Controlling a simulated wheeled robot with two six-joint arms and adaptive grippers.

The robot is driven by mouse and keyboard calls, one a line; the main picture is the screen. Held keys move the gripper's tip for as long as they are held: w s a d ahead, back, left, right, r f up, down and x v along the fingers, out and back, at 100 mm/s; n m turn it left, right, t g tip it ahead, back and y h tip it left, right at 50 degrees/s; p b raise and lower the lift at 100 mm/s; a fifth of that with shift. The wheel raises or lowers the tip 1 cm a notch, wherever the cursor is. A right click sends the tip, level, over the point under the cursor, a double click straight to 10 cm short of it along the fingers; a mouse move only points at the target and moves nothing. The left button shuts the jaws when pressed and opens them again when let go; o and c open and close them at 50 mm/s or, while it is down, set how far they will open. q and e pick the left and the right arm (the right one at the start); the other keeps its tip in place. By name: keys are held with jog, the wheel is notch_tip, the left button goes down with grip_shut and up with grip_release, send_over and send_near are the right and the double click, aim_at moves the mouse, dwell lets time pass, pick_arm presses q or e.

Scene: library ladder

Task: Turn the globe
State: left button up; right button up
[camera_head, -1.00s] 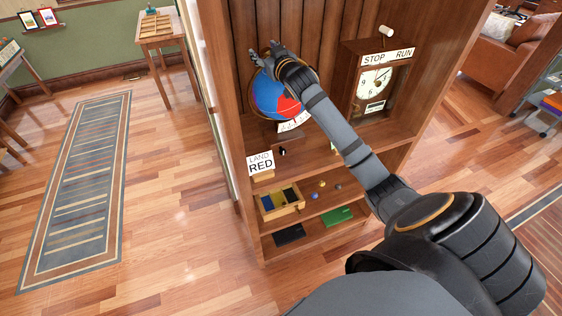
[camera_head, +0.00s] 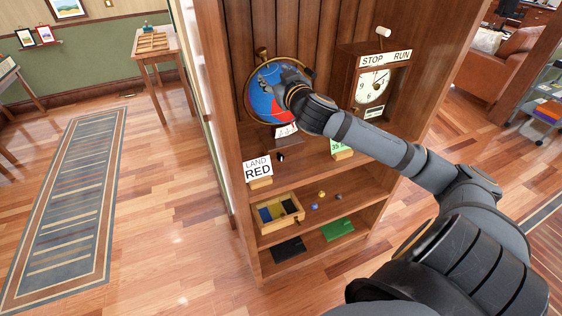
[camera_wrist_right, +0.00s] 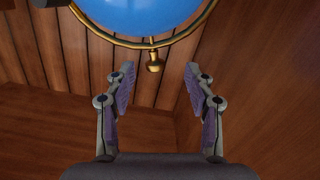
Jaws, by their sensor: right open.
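The globe (camera_head: 254,100) is blue with a red patch (camera_head: 279,112) and a brass ring, and stands in the upper part of the wooden bookcase. A brass knob (camera_head: 262,53) tops the ring. My right gripper (camera_head: 268,82) is in front of the globe's face in the head view and hides part of it. In the right wrist view the right gripper (camera_wrist_right: 159,70) is open and empty. The globe's blue underside (camera_wrist_right: 140,15) fills the top there, and a brass knob (camera_wrist_right: 155,62) shows between the fingertips. I cannot tell whether a finger touches the globe. My left gripper is out of view.
A LAND RED card (camera_head: 257,168) stands on the shelf below left. A clock cabinet (camera_head: 370,85) marked STOP RUN stands to the right. A green card (camera_head: 342,147) is below it. A compartment tray (camera_head: 295,212) sits lower. The floor to the left is open.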

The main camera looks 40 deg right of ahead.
jog(key=s+a+f+g, duration=0.2)
jog(key=s+f+g, duration=0.1)
jog(key=f, duration=0.7)
jog(key=s+a+f+g, duration=0.2)
jog(key=s+f, duration=0.2)
jog(key=f, duration=0.7)
jog(key=shift+s+f+g, duration=0.25)
jog(key=shift+s+g, duration=0.05)
jog(key=shift+g, duration=0.1)
jog(key=shift+a, duration=0.1)
